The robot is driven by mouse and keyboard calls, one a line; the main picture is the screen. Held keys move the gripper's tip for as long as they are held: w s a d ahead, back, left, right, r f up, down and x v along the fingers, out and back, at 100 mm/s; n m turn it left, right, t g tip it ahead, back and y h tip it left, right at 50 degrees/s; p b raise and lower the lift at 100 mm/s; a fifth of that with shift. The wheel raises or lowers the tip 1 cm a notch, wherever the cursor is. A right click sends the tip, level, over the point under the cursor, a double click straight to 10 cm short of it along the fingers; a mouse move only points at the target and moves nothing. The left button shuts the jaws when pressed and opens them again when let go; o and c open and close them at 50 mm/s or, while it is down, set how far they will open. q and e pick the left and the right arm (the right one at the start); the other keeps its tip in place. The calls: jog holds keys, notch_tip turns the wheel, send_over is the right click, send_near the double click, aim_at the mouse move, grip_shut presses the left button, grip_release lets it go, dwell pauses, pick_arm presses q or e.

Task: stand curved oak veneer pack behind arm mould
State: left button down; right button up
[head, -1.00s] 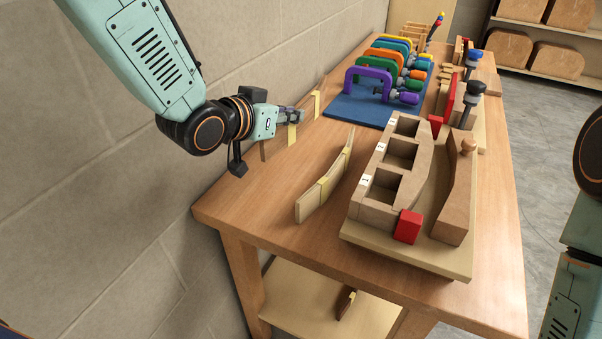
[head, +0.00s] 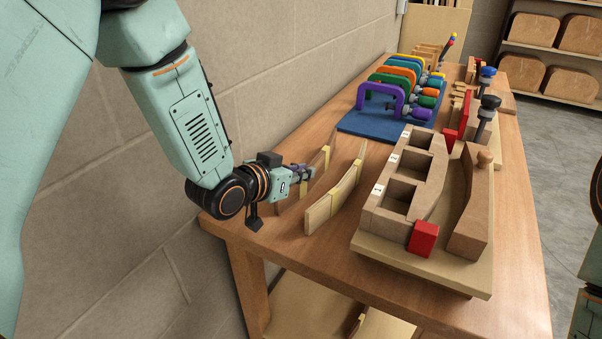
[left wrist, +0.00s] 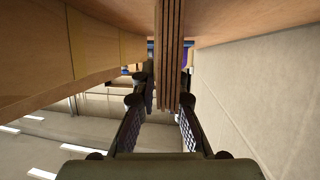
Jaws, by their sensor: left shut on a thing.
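My left gripper (head: 306,173) is shut on a brownish curved veneer pack (head: 319,166) with yellow tape, at the table's wall side. In the left wrist view, the held pack's stacked layers (left wrist: 169,50) run between the fingers. The head view shows the held pack on edge, close to the tabletop; I cannot tell whether it touches. A paler curved pack (head: 322,212) with yellow tape stands on edge to its right, apart from it. The arm mould (head: 372,217), with three square openings and a curved face, is further right on a pale base (head: 420,268). My right gripper is out of view.
Coloured clamps (head: 380,103) stand on a blue mat (head: 365,124) further back. A red block (head: 423,238) sits at the mould's near end, beside a curved wooden counterpart (head: 474,215). A block wall (head: 265,75) runs close along the left.

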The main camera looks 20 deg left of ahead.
pick_arm(q)
jog(key=shift+w, duration=0.15)
jog(key=c, duration=1.8)
grip_release()
jog(key=shift+s, duration=0.2)
jog(key=o, duration=0.4)
jog(key=shift+w+f, duration=0.15)
jog(key=shift+w, duration=0.05)
jog(key=shift+s, duration=0.1)
jog(key=shift+r, duration=0.2)
jog(key=shift+r, duration=0.15)
